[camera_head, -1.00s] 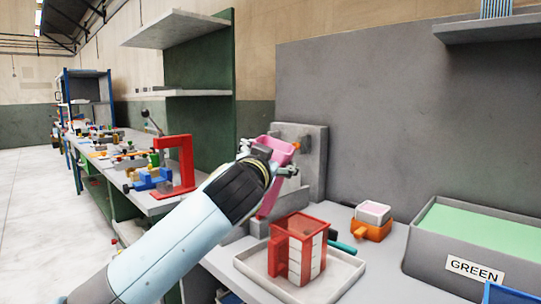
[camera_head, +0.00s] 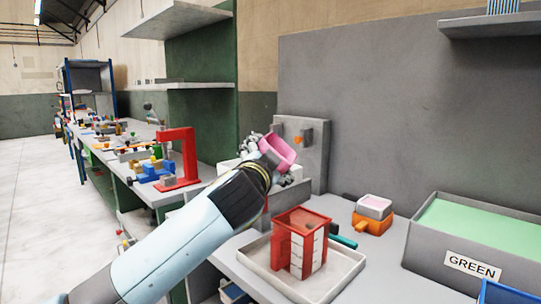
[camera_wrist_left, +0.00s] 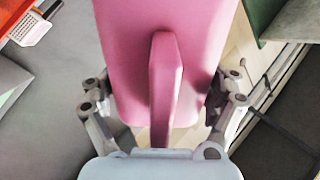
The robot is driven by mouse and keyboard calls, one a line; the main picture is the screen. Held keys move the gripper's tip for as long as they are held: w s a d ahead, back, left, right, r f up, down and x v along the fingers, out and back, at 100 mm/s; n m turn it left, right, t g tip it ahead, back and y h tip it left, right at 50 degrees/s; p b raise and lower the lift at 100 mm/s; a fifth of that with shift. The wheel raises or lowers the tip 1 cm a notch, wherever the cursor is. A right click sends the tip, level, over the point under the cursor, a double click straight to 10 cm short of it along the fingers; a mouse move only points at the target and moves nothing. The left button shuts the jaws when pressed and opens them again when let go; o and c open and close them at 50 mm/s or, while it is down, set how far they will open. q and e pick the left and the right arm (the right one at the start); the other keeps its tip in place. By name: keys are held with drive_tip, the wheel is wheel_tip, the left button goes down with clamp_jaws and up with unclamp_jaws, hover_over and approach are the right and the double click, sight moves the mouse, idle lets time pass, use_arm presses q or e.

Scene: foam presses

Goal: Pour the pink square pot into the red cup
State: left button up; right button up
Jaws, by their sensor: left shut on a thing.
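The pink square pot (camera_head: 279,151) is held up in front of the grey wall fixture, behind and above the red cup. It looks tilted in the head view. My left gripper (camera_head: 268,163) is shut on the pot, largely hidden behind my own arm. In the left wrist view the pot (camera_wrist_left: 120,50) fills the top middle, with its upright handle between the fingers of the gripper (camera_wrist_left: 163,115). The red cup (camera_head: 284,254), with white stripes on its side, stands upright on a pale tray (camera_head: 343,282). The pot's contents cannot be made out. My right gripper is not in view.
An orange holder with a pale pink-topped block (camera_head: 374,208) stands right of the cup. A teal-handled tool (camera_head: 343,241) lies behind the cup. A grey bin labelled GREEN (camera_head: 425,256) is at the right. A red frame (camera_head: 188,150) stands on the left bench.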

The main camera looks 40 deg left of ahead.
use_arm(q)
drive_tip(key=shift+f+m, duration=0.45)
drive_tip(key=shift+m, duration=0.45)
drive_tip(key=shift+d+f+m+p, duration=0.1)
drive_tip(key=shift+f+m+p, duration=0.25)
drive_tip(key=shift+m, duration=0.35)
drive_tip(key=shift+w+d+f+m, duration=0.1)
drive_tip(key=shift+f+m, duration=0.4)
drive_tip(key=shift+m, duration=0.1)
drive_tip(key=shift+f, duration=0.1)
drive_tip(key=shift+f+m, duration=0.15)
drive_tip(key=shift+m, duration=0.15)
drive_tip(key=shift+d+f+m, duration=0.1)
drive_tip(key=shift+f+m, duration=0.2)
drive_tip(key=shift+m, duration=0.1)
drive_tip(key=shift+w+d+f+m, duration=0.1)
drive_tip(key=shift+f+m, duration=0.15)
drive_tip(key=shift+m, duration=0.05)
drive_tip(key=shift+f, duration=0.1)
drive_tip(key=shift+f+m, duration=0.2)
drive_tip(key=shift+m, duration=0.1)
